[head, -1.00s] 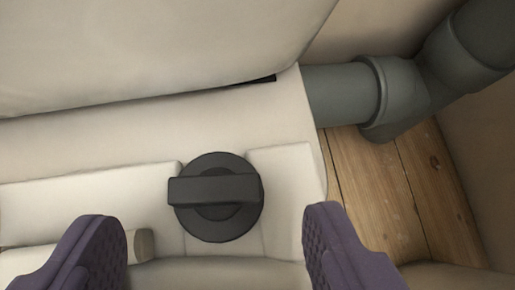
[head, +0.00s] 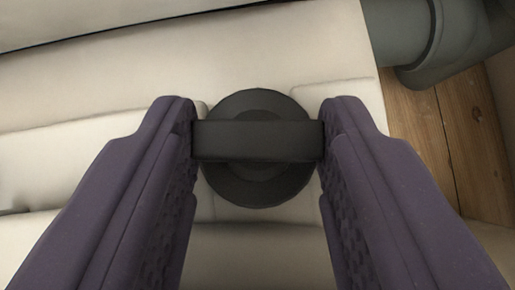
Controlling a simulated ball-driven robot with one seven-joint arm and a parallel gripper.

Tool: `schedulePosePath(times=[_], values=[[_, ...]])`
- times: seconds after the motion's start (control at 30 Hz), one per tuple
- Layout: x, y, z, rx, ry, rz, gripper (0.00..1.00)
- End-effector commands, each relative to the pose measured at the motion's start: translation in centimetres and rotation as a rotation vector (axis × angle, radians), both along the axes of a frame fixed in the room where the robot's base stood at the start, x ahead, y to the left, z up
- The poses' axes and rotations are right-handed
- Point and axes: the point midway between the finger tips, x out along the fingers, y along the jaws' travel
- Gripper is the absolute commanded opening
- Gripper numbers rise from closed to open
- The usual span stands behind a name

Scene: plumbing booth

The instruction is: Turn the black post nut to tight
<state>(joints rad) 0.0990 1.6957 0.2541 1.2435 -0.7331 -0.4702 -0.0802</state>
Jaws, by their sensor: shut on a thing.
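The black post nut (head: 256,185) is a round dark disc with a raised bar handle across it. It sits on a cream-coloured surface in the middle of the head view, and its bar lies almost level in the picture. My gripper (head: 257,140) has two purple textured fingers, one at each end of the bar. The fingers are shut on the bar and touch its left and right ends. The nut's underside and its post are hidden.
A cream body (head: 90,80) surrounds the nut, with raised ledges on both sides of it. A thick grey pipe (head: 415,40) runs at the top right. Wooden floor boards (head: 465,140) show at the right, beside a beige wall.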

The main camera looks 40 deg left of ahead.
Motion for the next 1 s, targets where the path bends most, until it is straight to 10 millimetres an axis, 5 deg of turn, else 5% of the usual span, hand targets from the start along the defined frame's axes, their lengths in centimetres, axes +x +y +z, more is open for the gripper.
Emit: schedulePosePath(times=[0.43,0.47,0.57,0.87,1.0], values=[[-0.1,0.0,0.0,-0.002,0.000,-0.064,0.13],[-0.1,0.0,0.0,-0.002,0.000,-0.064,0.51],[-0.1,0.0,0.0,-0.001,0.000,-0.063,0.70],[-0.2,0.0,0.2,-0.001,0.000,-0.063,0.70],[-1.3,-0.7,1.9,-0.002,0.002,-0.062,0.70]])
